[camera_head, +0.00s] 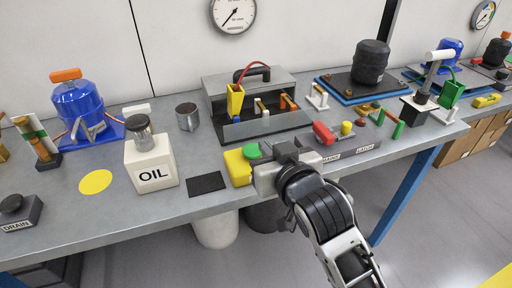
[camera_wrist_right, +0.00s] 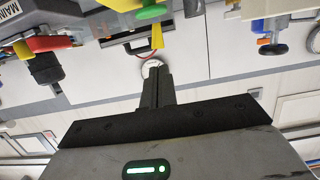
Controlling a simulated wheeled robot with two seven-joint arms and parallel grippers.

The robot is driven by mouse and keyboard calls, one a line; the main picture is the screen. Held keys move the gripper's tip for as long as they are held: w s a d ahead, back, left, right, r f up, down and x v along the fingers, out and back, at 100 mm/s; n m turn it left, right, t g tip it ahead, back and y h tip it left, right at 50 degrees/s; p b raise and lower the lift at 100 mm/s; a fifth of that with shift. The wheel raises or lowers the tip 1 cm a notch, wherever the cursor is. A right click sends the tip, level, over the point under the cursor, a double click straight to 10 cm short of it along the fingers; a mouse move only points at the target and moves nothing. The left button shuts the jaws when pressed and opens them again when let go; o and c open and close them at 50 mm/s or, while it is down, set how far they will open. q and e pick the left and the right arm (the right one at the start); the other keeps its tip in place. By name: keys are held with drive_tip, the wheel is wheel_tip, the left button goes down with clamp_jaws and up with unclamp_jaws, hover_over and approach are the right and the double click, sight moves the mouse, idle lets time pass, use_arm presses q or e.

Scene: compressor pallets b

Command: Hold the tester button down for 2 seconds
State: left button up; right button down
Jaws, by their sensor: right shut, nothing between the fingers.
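The tester appears to be the yellow box (camera_head: 238,166) with a round green button (camera_head: 252,151) on top, at the front edge of the bench. The green button also shows at the top of the wrist view (camera_wrist_right: 150,12), which is upside down. My right gripper (camera_head: 284,152) is just right of the button in the head view. Its fingers are shut and empty, and in the wrist view the closed fingertips (camera_wrist_right: 157,72) appear apart from the button. My left gripper is not in view.
A grey control block (camera_head: 350,148) with red and yellow knobs lies right of my gripper. A black pad (camera_head: 206,184) and white OIL bottle (camera_head: 152,167) stand to the left. An open grey toolbox (camera_head: 215,88) is behind. Bare bench lies around the yellow disc (camera_head: 95,181).

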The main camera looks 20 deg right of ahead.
hover_over(256, 156)
drive_tip(key=shift+f, duration=0.85)
wheel_tip(256, 156, down, 3)
drive_tip(key=shift+r, duration=0.1)
drive_tip(key=shift+f, duration=0.65)
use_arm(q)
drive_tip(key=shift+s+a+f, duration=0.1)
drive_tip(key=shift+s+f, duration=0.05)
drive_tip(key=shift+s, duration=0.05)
